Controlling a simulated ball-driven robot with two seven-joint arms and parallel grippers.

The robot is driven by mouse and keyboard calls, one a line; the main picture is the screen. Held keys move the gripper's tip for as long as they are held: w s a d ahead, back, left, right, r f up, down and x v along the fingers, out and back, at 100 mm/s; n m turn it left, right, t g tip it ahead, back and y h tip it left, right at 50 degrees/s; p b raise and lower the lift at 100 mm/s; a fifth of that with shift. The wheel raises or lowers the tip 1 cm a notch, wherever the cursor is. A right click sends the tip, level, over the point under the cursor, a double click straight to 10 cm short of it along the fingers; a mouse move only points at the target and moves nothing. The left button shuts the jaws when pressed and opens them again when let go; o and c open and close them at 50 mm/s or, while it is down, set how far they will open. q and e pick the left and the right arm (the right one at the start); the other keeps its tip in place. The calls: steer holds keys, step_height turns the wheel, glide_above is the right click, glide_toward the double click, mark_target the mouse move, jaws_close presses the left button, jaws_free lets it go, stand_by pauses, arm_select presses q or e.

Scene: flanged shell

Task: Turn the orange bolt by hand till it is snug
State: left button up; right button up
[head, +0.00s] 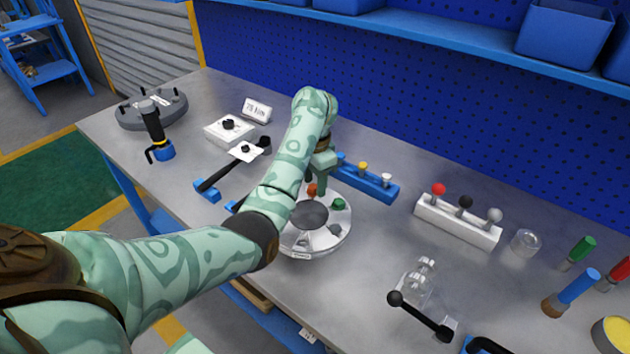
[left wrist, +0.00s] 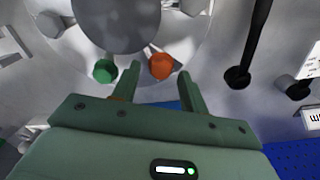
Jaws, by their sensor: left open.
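The flanged shell (head: 325,238) sits on the bench, a light round part with a dark grey round centre (head: 309,214). The orange bolt (head: 312,190) stands on its far rim, with a green bolt (head: 338,204) to its right. My left gripper (head: 319,178) is above that rim, partly hidden by its own wrist. In the left wrist view the open fingers (left wrist: 160,76) point at the orange bolt (left wrist: 160,66), which shows between their tips; I cannot tell whether they touch it. The green bolt (left wrist: 105,70) is outside the left-hand finger. My right gripper is not in view.
A blue rack (head: 368,183) with small knobs stands just behind the shell. A black-handled wrench (head: 230,176) lies left of it. A white block with coloured knobs (head: 457,220) and a clear jar (head: 525,242) stand right. Bare bench lies between shell and block.

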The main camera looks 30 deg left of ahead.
arm_select(q)
jaws_close()
steer(key=shift+m, duration=0.3)
steer(key=m, duration=0.3)
steer(key=shift+d+p, duration=0.15)
steer(key=shift+p, duration=0.15)
steer(key=m, duration=0.4)
steer(key=shift+p, duration=0.4)
steer(key=m+p, duration=0.1)
steer(key=m, duration=0.5)
steer(key=shift+s+r+p, duration=0.1)
steer(key=shift+r+p, duration=0.05)
steer(key=shift+p, duration=0.15)
steer(key=shift+m, duration=0.4)
